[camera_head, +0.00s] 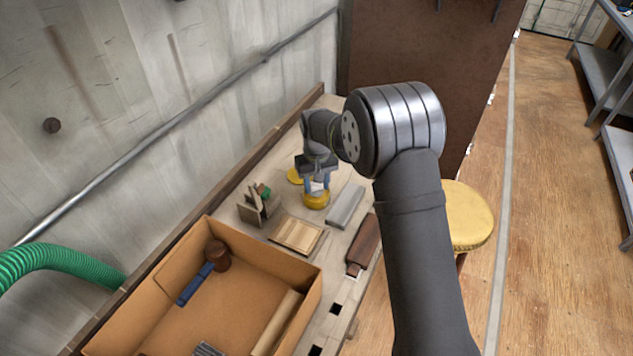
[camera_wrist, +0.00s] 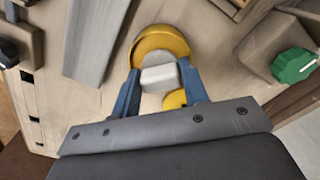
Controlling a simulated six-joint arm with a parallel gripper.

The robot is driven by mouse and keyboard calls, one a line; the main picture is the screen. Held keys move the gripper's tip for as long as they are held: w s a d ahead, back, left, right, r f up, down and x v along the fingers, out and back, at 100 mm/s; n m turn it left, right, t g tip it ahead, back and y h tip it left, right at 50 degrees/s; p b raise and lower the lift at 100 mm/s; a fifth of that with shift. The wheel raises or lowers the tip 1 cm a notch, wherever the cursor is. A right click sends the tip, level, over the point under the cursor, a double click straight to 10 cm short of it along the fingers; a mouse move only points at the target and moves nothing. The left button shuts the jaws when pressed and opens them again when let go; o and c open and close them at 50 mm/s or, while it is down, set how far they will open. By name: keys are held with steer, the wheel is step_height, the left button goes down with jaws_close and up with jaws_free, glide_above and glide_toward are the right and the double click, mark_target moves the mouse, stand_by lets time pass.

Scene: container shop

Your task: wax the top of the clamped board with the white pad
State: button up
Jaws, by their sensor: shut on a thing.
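My gripper (camera_wrist: 160,88) is shut on the white pad (camera_wrist: 160,74), its blue fingers at either side of it. In the head view, my gripper (camera_head: 317,186) points down over a round yellow tin (camera_head: 316,201). In the wrist view the pad overlaps the open tin (camera_wrist: 148,36); whether it touches the inside is hard to tell. A flat yellow disc (camera_head: 295,176), perhaps the lid, lies just behind the tin and shows partly between the fingers (camera_wrist: 175,99). The pale board (camera_head: 297,234) lies flat on the bench, nearer the camera than the tin, apart from my gripper.
A grey bar (camera_head: 345,207) lies right of the tin. A wooden holder (camera_head: 250,213) with a green knob (camera_wrist: 294,66) stands at the left. A large open box (camera_head: 185,320) with a mallet (camera_head: 217,254) fills the near bench. A brown tool (camera_head: 365,243) lies along the right edge.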

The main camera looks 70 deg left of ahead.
steer(key=shift+f, duration=0.6)
stand_by(1.6)
steer(key=shift+r, duration=3.55)
steer(key=w+d+f+m, duration=0.1)
steer(key=w+d, duration=0.1)
steer(key=w, duration=0.4)
steer(key=w+d+f+m, duration=0.1)
steer(key=w+d, duration=0.2)
steer(key=w, duration=0.4)
steer(key=w+d+f+m, duration=0.1)
steer(key=w+d, duration=0.1)
steer(key=w, duration=0.4)
steer(key=shift+w+d+m, duration=0.2)
steer(key=shift+w+m, duration=0.05)
steer(key=shift+m, duration=0.15)
steer(key=w+d+f+m, duration=0.2)
steer(key=w+d+m, duration=0.1)
steer(key=w+d, duration=0.9)
steer(key=w+d+f+m, duration=0.3)
steer(key=w+d+m, duration=0.1)
steer(key=w+d, duration=0.8)
steer(key=d+f+m, duration=0.1)
steer(key=d+m, duration=0.2)
steer(key=d, duration=1.4)
steer(key=w+d+f+m, duration=0.1)
steer(key=d+m, duration=0.3)
steer(key=d, duration=1.3)
steer(key=shift+d+f, duration=0.3)
steer(key=shift+f, duration=0.4)
